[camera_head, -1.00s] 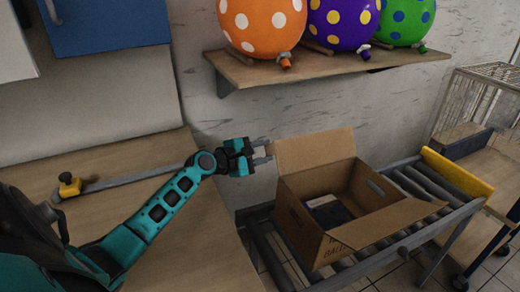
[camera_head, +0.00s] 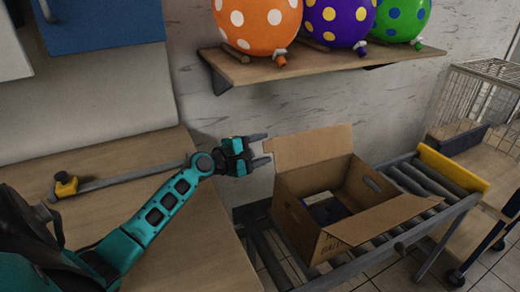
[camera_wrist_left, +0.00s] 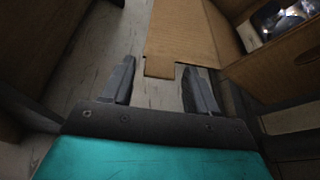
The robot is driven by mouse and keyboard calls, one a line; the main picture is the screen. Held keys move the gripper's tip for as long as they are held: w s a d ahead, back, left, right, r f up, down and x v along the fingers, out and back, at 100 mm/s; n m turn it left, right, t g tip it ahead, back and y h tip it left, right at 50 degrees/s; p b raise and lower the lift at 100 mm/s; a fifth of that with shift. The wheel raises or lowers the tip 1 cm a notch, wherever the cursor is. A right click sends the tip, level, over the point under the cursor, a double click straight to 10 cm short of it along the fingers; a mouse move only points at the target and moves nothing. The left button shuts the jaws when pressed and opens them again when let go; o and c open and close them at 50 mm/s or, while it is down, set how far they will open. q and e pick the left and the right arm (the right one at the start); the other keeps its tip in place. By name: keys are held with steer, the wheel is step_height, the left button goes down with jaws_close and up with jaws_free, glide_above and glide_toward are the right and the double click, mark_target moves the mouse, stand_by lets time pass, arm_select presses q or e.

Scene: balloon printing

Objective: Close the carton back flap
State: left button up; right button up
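The open cardboard carton (camera_head: 297,222) stands on a roller conveyor with a dark item (camera_head: 326,208) inside. Its back flap (camera_head: 310,147) stands up, leaning outward at the rear. A front flap (camera_head: 382,222) is folded outward. My left gripper (camera_head: 264,149) is open at the left edge of the back flap. In the left wrist view the open fingers (camera_wrist_left: 158,85) point at the back flap (camera_wrist_left: 186,35), whose notched edge lies between or just beyond the fingertips. I cannot tell whether they touch. The right gripper is out of view.
A wooden shelf (camera_head: 330,64) with several spotted balloons hangs above the carton. The roller conveyor (camera_head: 415,180) has a yellow end stop (camera_head: 452,168). A wooden worktop (camera_head: 110,160) lies left, and a wire cage (camera_head: 478,100) stands right.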

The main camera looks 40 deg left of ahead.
arm_select(q)
steer(key=shift+o, duration=0.3)
steer(key=shift+s, duration=0.1)
steer(key=shift+s, duration=0.3)
steer(key=v, duration=1.2)
steer(key=shift+a+r, duration=0.1)
steer(key=shift+r, duration=0.05)
steer(key=shift+c, duration=0.3)
